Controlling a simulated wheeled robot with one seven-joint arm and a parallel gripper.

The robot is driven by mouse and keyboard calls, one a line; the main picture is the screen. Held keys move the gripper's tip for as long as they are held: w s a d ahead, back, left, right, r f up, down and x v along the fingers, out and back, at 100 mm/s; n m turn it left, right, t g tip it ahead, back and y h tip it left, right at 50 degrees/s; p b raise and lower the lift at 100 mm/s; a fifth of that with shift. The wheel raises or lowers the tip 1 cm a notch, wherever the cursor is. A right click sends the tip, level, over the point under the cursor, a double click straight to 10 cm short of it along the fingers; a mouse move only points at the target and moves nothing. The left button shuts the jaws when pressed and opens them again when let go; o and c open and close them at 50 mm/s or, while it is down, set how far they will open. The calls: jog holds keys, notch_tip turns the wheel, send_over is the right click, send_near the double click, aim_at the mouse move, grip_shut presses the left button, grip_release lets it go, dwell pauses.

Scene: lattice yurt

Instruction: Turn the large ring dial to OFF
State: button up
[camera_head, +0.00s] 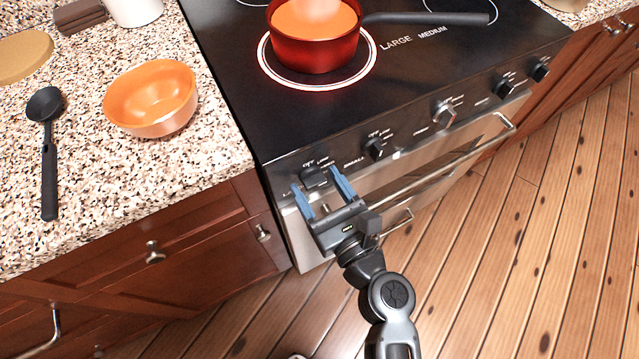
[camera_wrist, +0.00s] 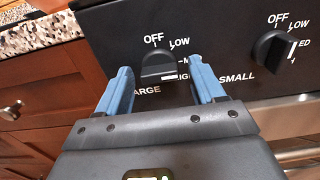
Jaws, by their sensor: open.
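The large ring dial (camera_head: 314,177) is the leftmost black knob on the stove's front panel. In the wrist view the dial (camera_wrist: 158,63) has OFF at its upper left, LOW at its upper right and "LARGE" partly hidden below. Its white mark shows at the lower right edge, near the partly hidden HIGH label. My gripper (camera_head: 316,180) is open, with its blue fingers on either side of the dial. In the wrist view the gripper (camera_wrist: 160,66) frames the dial with gaps on both sides; contact cannot be seen. The large ring (camera_head: 268,66) glows red.
A red pot (camera_head: 312,52) stands on the glowing ring, its handle pointing right. The small ring dial (camera_head: 375,149) is right of the large one, with more knobs beyond. An oven handle (camera_head: 440,168) runs below. An orange bowl (camera_head: 150,118) and black ladle (camera_head: 48,150) lie on the left counter.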

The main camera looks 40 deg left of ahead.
jog(key=shift+c, duration=0.2)
jog(key=c, duration=1)
jog(key=shift+n+b, duration=0.3)
jog(key=shift+b, duration=0.05)
jog(key=shift+n+b, duration=6.45)
jog(key=shift+n, duration=2.15)
